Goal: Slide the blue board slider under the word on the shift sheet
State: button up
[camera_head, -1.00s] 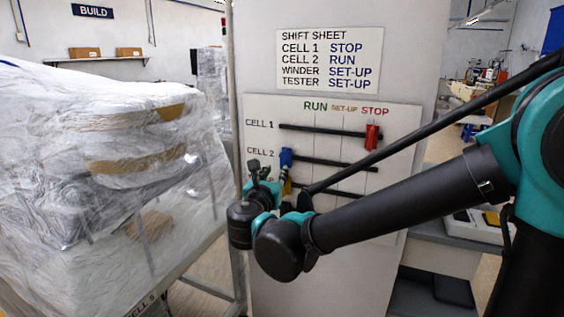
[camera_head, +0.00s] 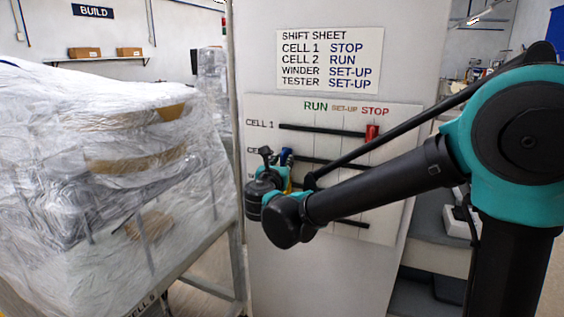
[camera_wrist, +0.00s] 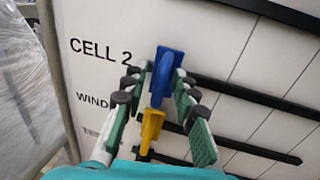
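The blue slider (camera_head: 286,156) sits at the left end of the CELL 2 track (camera_head: 318,161), left of the RUN heading (camera_head: 315,106) in the head view. In the wrist view the blue slider (camera_wrist: 166,68) stands between the fingertips of my gripper (camera_wrist: 161,78). The fingers are apart on either side of it; I cannot tell whether either touches it. In the head view my gripper (camera_head: 276,172) is largely hidden by my own wrist. The shift sheet (camera_head: 330,60) above reads CELL 2 RUN.
A yellow slider (camera_wrist: 151,130) is just below the blue one, between the lower parts of my fingers. A red slider (camera_head: 372,133) is under STOP on the CELL 1 track (camera_head: 320,129). A plastic-wrapped machine (camera_head: 110,190) stands close on the left.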

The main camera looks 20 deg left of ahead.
grip_shut()
jog(key=d, duration=0.8)
jog(key=shift+s+d, duration=0.3)
jog(key=shift+o, duration=1)
grip_release()
jog(key=shift+s, duration=0.1)
